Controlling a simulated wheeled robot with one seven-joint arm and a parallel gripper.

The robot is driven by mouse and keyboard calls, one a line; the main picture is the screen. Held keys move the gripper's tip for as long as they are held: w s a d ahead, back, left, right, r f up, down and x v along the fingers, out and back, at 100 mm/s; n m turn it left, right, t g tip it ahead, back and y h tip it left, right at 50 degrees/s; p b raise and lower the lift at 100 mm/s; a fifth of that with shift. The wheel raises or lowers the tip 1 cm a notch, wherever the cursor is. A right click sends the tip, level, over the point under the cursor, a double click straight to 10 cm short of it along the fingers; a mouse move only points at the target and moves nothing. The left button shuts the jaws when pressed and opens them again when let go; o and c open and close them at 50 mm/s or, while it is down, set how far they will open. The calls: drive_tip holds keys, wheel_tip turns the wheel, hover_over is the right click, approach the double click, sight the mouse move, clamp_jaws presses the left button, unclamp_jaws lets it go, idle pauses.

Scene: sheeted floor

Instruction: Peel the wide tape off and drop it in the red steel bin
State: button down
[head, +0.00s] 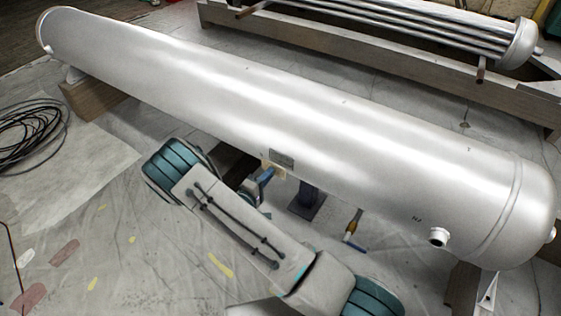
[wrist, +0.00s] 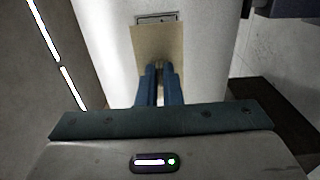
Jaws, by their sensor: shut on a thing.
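The wide tape (wrist: 150,42) is a tan strip lying on the side of a large silver tank (head: 300,110), just below a small nameplate (wrist: 157,18). Only a small pale bit of the tape (head: 268,166) shows in the head view, beside the nameplate (head: 282,158). My gripper (wrist: 159,68) has its blue fingers close together, shut on the tape's near end. The tape's far part looks still flat against the tank. In the head view my gripper (head: 266,174) is partly hidden by my arm. I cannot make out the red steel bin for certain.
A bundle of metal tubes (head: 400,28) on a timber frame stands behind. Coiled black cable (head: 28,130) lies at left. The sheeted floor at lower left is mostly open.

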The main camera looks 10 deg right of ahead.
drive_tip(key=shift+s+a, duration=0.25)
idle(0.3)
drive_tip(key=shift+v, duration=1.9)
